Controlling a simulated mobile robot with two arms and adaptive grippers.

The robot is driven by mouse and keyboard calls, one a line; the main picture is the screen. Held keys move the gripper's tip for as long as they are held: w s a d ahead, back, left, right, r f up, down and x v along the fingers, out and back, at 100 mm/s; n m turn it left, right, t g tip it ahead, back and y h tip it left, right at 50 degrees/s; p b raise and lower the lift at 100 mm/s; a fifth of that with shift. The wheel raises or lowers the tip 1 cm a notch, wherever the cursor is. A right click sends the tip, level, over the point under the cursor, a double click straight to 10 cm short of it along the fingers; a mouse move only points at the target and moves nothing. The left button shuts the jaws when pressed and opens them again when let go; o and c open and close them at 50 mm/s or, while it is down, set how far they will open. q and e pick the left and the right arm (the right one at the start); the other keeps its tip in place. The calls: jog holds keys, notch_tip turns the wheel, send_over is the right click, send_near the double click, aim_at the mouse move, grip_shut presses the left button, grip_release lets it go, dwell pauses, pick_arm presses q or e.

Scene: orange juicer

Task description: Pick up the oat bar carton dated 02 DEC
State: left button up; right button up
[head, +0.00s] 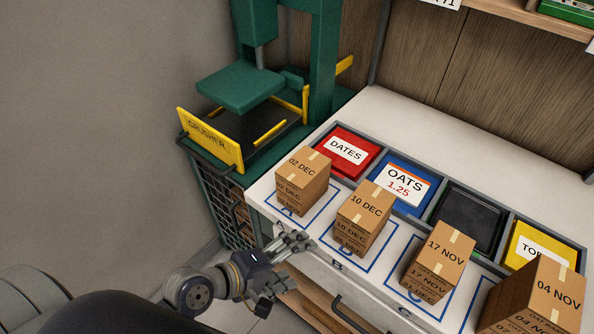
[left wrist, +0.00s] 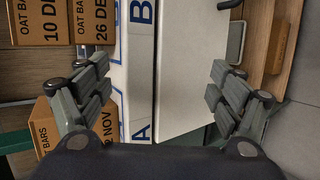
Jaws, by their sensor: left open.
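The oat bar carton dated 02 DEC (head: 303,165) is brown with a tape strip and sits on top of a stack at the left end of the white counter. My left gripper (head: 282,270) is open and empty, below and in front of that stack, near the counter's front edge. In the left wrist view, the open left gripper (left wrist: 160,72) has the counter edge marked A and B between its fingers. A carton with NOV lettering (left wrist: 88,118) shows beside the left finger there, partly hidden. I cannot make out the 02 DEC label in that view. My right gripper is out of view.
Other stacks are topped by 10 DEC (head: 368,204), 17 NOV (head: 440,248) and 04 NOV (head: 552,290) cartons. Coloured bins, including a red DATES bin (head: 325,140), stand behind. A green crusher (head: 240,88) stands beyond the counter's left end. Drawers lie below the front edge.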

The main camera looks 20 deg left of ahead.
pick_arm(q)
jog(key=w+a+r+n+t, duration=0.2)
jog(key=w+r+n+t, duration=0.2)
jog(key=r+n, duration=0.45)
jog(key=n+t+y, duration=0.1)
jog(key=n+t, duration=0.3)
jog(key=n, duration=0.7)
send_near(301, 167)
jog(key=shift+d+f, duration=0.15)
jog(key=shift+f, duration=0.2)
jog(key=shift+w+r+n, duration=0.1)
jog(key=shift+r+n, duration=0.05)
jog(key=shift+n, duration=0.2)
jog(key=p+x, duration=0.2)
jog(key=x, duration=0.2)
jog(key=shift+w+r, duration=0.1)
jog(key=shift+w+d+p, duration=0.1)
jog(key=shift+w+p, duration=0.2)
jog(key=shift+w, duration=0.2)
jog(key=shift+w+d+p, duration=0.2)
jog(key=shift+w+p, duration=0.1)
jog(key=shift+w, duration=0.15)
jog(key=p+x, duration=0.1)
jog(key=x, duration=0.2)
jog(key=shift+w+d, duration=0.15)
jog(key=shift+w, duration=0.05)
jog(key=shift+w+d+f, duration=0.2)
jog(key=shift+w+f, duration=0.05)
jog(key=shift+w, duration=0.2)
jog(key=c, duration=1.3)
